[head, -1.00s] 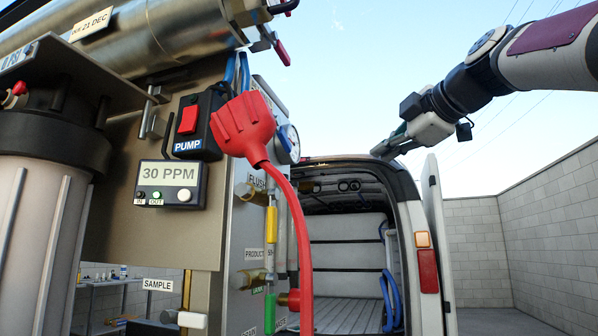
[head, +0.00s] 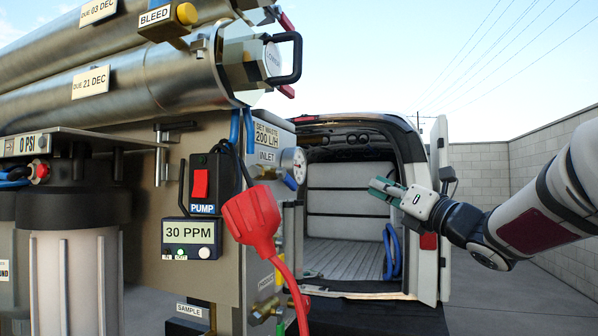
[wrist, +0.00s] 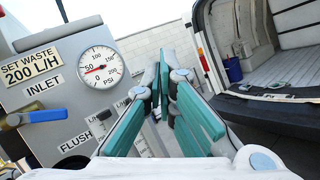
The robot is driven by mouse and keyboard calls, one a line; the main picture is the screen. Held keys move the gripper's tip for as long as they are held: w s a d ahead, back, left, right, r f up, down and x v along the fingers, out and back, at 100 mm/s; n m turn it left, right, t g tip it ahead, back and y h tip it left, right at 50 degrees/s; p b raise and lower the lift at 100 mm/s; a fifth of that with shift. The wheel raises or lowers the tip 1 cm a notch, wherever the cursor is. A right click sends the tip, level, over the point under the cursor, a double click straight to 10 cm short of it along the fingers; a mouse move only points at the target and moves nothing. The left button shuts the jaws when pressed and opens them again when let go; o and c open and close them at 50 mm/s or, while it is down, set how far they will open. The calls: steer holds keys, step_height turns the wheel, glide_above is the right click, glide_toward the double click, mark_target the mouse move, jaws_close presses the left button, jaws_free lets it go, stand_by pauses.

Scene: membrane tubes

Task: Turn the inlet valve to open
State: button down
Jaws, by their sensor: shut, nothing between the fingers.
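The inlet valve shows in the wrist view as a blue lever (wrist: 45,116) on a brass body at the left, under the INLET label (wrist: 43,91). In the head view its blue handle (head: 290,182) sits just below the pressure gauge (head: 294,165), partly hidden. My gripper (head: 374,189) is to the right of the panel, apart from it, with its fingers pointing left toward it. In the wrist view the green fingers of my gripper (wrist: 162,78) are closed together and empty, to the right of the lever.
A red plug (head: 250,218) on a red cable hangs in front of the panel. The pump switch box (head: 204,184) and a 30 PPM meter (head: 190,238) are left of it. An open van (head: 350,215) stands behind my gripper. Open air separates gripper and panel.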

mark_target(288, 180)
steer(key=s+a+f+n+g+y+p, duration=0.25)
steer(key=s+a+g, duration=0.2)
steer(key=s, duration=0.25)
steer(key=s+a+f+n+g+y+p, duration=0.1)
steer(key=s+a+f+n+g+y, duration=0.25)
steer(key=s+g, duration=0.2)
steer(key=r+p+x, duration=0.1)
steer(key=p+x, duration=0.1)
steer(key=x, duration=0.8)
steer(key=shift+r+n+t, duration=0.25)
steer(key=shift+n+t, duration=0.05)
steer(key=shift+t, duration=0.1)
steer(key=shift+a, duration=0.15)
steer(key=n+b, duration=0.1)
steer(key=b, duration=0.2)
steer(key=w+n+b, duration=0.1)
steer(key=b, duration=0.1)
steer(key=w+n+g+y+b, duration=0.1)
steer(key=b, duration=0.2)
steer(key=shift+d+r+b, duration=0.25)
steer(key=shift+r+b, duration=0.2)
steer(key=shift+b, duration=0.4)
steer(key=n+b, duration=0.2)
steer(key=b, duration=0.2)
steer(key=shift+w+r+g+b, duration=0.1)
steer(key=shift+g+b, duration=0.2)
steer(key=shift+b, duration=0.05)
steer(key=shift+s+d+r+n+b, duration=0.1)
steer(key=shift+s+r+n+b, duration=0.3)
steer(key=shift+b, duration=0.65)
